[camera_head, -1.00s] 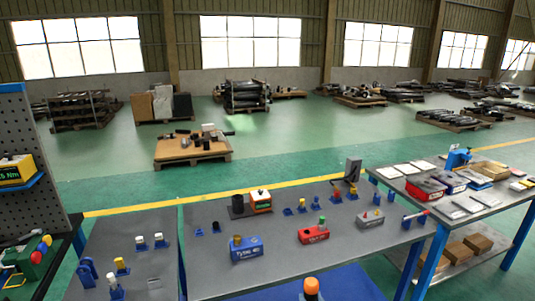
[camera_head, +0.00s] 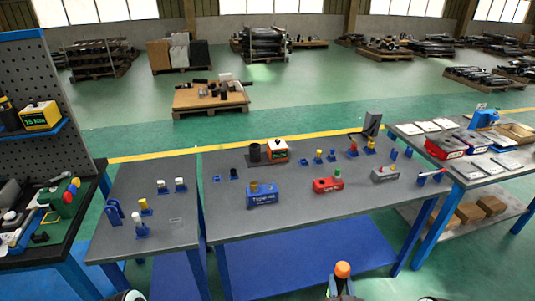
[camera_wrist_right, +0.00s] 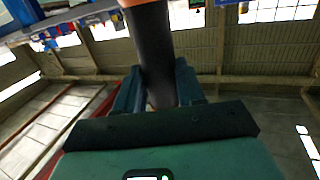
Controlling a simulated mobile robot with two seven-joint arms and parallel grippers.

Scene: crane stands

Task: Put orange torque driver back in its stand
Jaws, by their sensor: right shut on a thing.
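The orange-topped torque driver (camera_head: 343,269) is upright at the bottom of the head view. My right gripper (camera_head: 341,291) is shut on it, below the orange top. In the right wrist view the driver's dark shaft (camera_wrist_right: 152,45) runs up from between the fingers of my right gripper (camera_wrist_right: 160,92), with its orange end cut off at the top edge. Several small blue stands are on the grey tables. One low blue stand (camera_head: 217,178) looks empty. I cannot tell which stand belongs to the orange driver. My left gripper is not in view.
The middle grey table (camera_head: 310,220) holds a blue box (camera_head: 263,197), a red box (camera_head: 327,185), a grey box (camera_head: 385,175) and an orange-white device (camera_head: 277,151). Its front part is clear. A smaller table (camera_head: 185,220) stands left, another table (camera_head: 470,180) right.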

